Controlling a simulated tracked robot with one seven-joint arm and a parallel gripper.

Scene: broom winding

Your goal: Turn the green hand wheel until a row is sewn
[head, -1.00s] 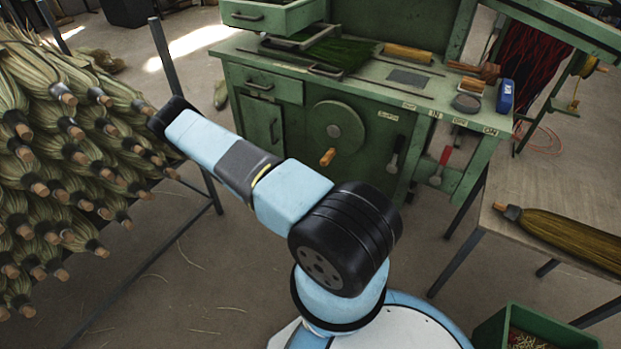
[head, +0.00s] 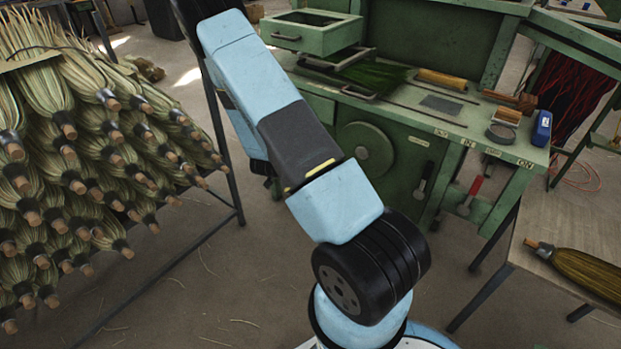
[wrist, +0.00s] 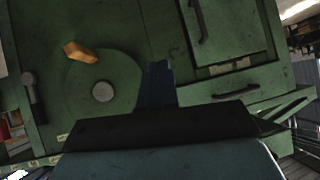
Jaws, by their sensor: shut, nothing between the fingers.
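The green hand wheel (head: 366,148) is on the front of the green sewing machine (head: 318,104). In the head view my arm covers its left and lower parts, and its handle is hidden. In the wrist view the wheel (wrist: 118,78) is left of my fingers, with a round grey hub (wrist: 102,92) and an orange wooden handle (wrist: 80,52). My gripper (wrist: 160,68) is shut and empty, just right of the wheel in that picture and apart from the handle. In the head view my gripper is hidden behind my arm. Green bristles (head: 372,76) lie on the machine top.
A black lever (head: 424,178) and a red-handled lever (head: 470,190) hang right of the wheel. An open drawer (head: 300,35) juts out at the machine's upper left. A rack of brooms (head: 90,170) stands left. A table (head: 545,285) with a broom (head: 585,270) stands right.

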